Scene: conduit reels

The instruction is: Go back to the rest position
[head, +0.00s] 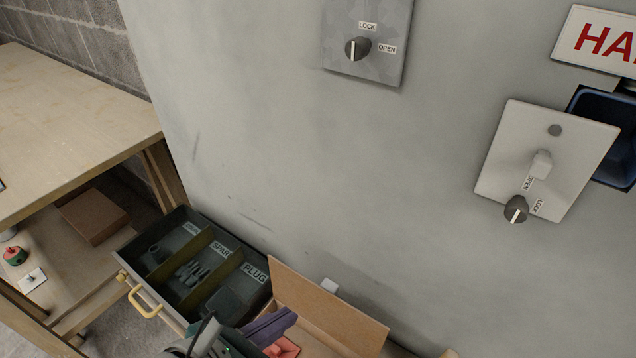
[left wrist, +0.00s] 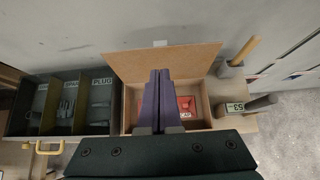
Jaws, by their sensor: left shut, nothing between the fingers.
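My left gripper (head: 288,316) shows at the bottom of the head view, its purple fingers over an open cardboard box (head: 320,302). In the left wrist view the fingers (left wrist: 158,74) lie side by side, shut and empty, in front of the box (left wrist: 205,62). A red object (left wrist: 186,104) with a label ending in "AP" shows in the box, partly hidden by the fingers. My right gripper is in neither view.
Left of the box is an open dark drawer (head: 172,222) with labelled compartments and a yellow handle (head: 143,301). A wooden bench (head: 70,120) stands at left. Wall panels (head: 366,25) (head: 545,150) carry knobs. A wooden-handled tool (left wrist: 240,55) lies right of the box.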

